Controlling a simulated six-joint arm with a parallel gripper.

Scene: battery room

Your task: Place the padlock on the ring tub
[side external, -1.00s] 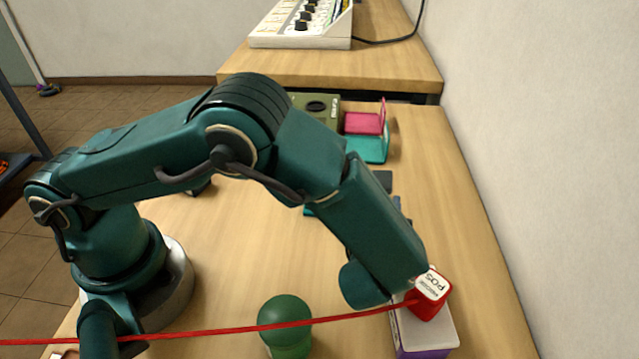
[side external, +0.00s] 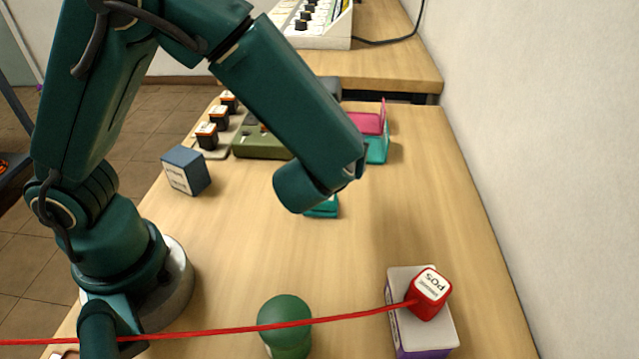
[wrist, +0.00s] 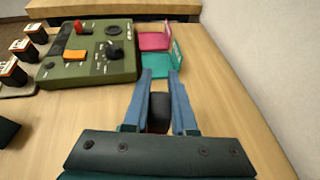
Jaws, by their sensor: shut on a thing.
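My gripper (wrist: 160,78) has blue fingers and is shut on a dark block-like thing, which I take to be the padlock (wrist: 158,112). Its lower part is hidden by the gripper body, and no shackle shows. In the side external view my wrist hides the fingers. I cannot tell for sure which thing is the ring tub. A pink and teal open container (side external: 376,152) with a raised side stands on the bench beyond the fingertips; it also shows in the wrist view (wrist: 162,60).
A green control box (side external: 262,146) and several black-orange blocks (side external: 206,138) stand at the back left. A blue-grey cube (side external: 186,170) is nearer. A red POS cap (side external: 429,293) sits on a white-purple box (side external: 412,333), with a red cable (side external: 350,316) crossing the front.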

